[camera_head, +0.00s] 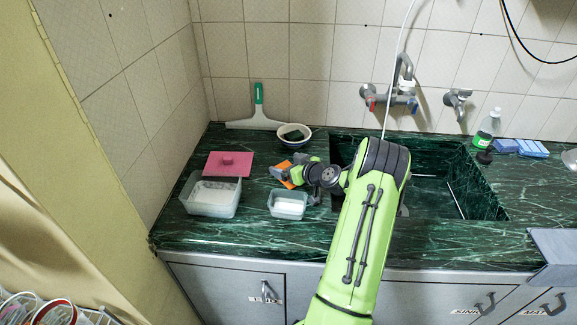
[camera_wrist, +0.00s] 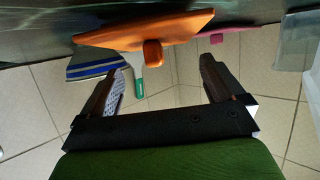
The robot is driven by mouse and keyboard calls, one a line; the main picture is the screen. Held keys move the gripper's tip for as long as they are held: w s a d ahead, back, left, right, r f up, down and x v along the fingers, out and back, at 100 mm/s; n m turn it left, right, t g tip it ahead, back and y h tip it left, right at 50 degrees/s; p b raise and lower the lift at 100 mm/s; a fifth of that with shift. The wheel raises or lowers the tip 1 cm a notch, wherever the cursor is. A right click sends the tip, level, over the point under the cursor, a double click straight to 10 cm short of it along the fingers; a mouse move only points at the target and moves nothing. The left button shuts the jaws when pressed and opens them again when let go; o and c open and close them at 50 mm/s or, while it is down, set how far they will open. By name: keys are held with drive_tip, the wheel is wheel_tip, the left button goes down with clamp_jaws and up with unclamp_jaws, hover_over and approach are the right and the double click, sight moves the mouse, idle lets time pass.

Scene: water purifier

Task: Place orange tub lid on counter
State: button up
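The orange tub lid (camera_head: 286,181) is on the green marble counter (camera_head: 232,258), between the small tub and the bowl, partly hidden by my gripper. In the wrist view the lid (camera_wrist: 130,32) shows edge-on and slightly tilted against the counter, with its orange knob (camera_wrist: 153,53) facing my gripper. My gripper (camera_wrist: 158,70) is open and empty; its two fingers are wide apart, and the knob shows in the gap, clear of both. In the head view my gripper (camera_head: 296,168) is just beside the lid.
A small tub (camera_head: 288,205) with white contents stands in front of the lid. A larger tub (camera_head: 211,196) and pink lid (camera_head: 228,164) are to the left. A striped bowl (camera_head: 294,136) and squeegee (camera_head: 258,108) are behind. The sink (camera_head: 440,185) lies right. The front-left counter is clear.

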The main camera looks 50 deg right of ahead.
drive_tip(key=shift+s+a+f, duration=0.15)
drive_tip(key=shift+s+f, duration=0.05)
drive_tip(key=shift+f, duration=0.6)
drive_tip(key=shift+r+p, duration=0.6)
drive_tip(key=shift+p, duration=0.45)
drive_tip(key=d+r+v, duration=0.1)
drive_tip(key=v, duration=1.1)
drive_tip(key=w+a+r+n+g+y, duration=0.1)
drive_tip(key=a+r+g, duration=0.15)
drive_tip(key=a, duration=0.55)
drive_tip(key=w+a+r+n+g+y, duration=0.15)
drive_tip(key=a+r, duration=0.25)
drive_tip(key=a, duration=0.5)
drive_tip(key=w+a+r+n+g+y, duration=0.1)
drive_tip(key=a+r+n+g, duration=0.15)
drive_tip(key=a, duration=0.55)
drive_tip(key=s+a+r+m, duration=0.1)
drive_tip(key=s+a, duration=0.3)
drive_tip(key=s, duration=0.2)
drive_tip(key=s+a+r+m+g+h, duration=0.1)
drive_tip(key=s+a+r, duration=0.1)
drive_tip(key=s, duration=0.4)
drive_tip(key=s+a+r+m+h, duration=0.1)
drive_tip(key=s+a+r, duration=0.1)
drive_tip(key=s+a, duration=0.3)
drive_tip(key=shift+s+a+r+m+g, duration=0.3)
drive_tip(key=shift+s+m, duration=0.1)
drive_tip(key=shift+s, duration=0.15)
